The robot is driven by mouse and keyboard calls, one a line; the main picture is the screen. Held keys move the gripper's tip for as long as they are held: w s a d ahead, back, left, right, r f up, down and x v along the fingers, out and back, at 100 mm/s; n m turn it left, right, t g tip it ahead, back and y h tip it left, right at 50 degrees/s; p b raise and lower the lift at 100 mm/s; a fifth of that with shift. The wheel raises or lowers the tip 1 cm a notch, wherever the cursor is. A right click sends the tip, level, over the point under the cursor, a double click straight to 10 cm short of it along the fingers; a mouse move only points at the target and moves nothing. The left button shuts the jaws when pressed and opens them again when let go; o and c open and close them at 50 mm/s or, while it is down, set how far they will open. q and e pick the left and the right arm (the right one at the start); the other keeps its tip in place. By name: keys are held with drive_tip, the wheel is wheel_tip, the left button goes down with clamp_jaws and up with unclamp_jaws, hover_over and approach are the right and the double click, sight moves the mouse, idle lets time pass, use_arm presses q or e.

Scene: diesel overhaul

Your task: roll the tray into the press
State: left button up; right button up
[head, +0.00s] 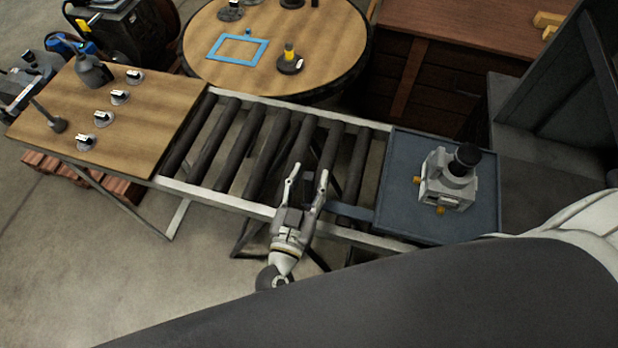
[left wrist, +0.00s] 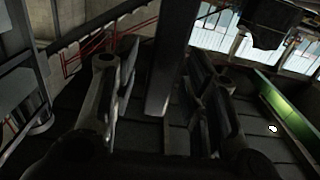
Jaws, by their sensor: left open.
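The blue-grey tray (head: 405,220) lies at the right end of a roller conveyor (head: 230,150). A grey machine part (head: 447,185) with a black round top and brass fittings stands on it. A flat blue bar (head: 350,211) sticks out from the tray's left side. My left gripper (head: 307,176) is open above the conveyor's front rail, left of the bar, and appears empty. In the left wrist view, a dark bar (left wrist: 166,65) shows between its spread fingers (left wrist: 160,85); I cannot tell what it is. A dark upright structure (head: 560,95), perhaps the press, stands beyond the tray. My right gripper is not in view.
A wooden table (head: 150,110) with several small knobbed parts and a dark can adjoins the conveyor's left end. A round table (head: 220,80) with a blue frame (head: 238,50) stands behind. A brown wooden cabinet (head: 450,70) stands at the back. Bare rollers lie left of the tray.

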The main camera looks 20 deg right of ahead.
use_arm(q)
drive_tip(key=shift+c, duration=0.5)
clamp_jaws()
drive_tip(key=shift+s, duration=0.1)
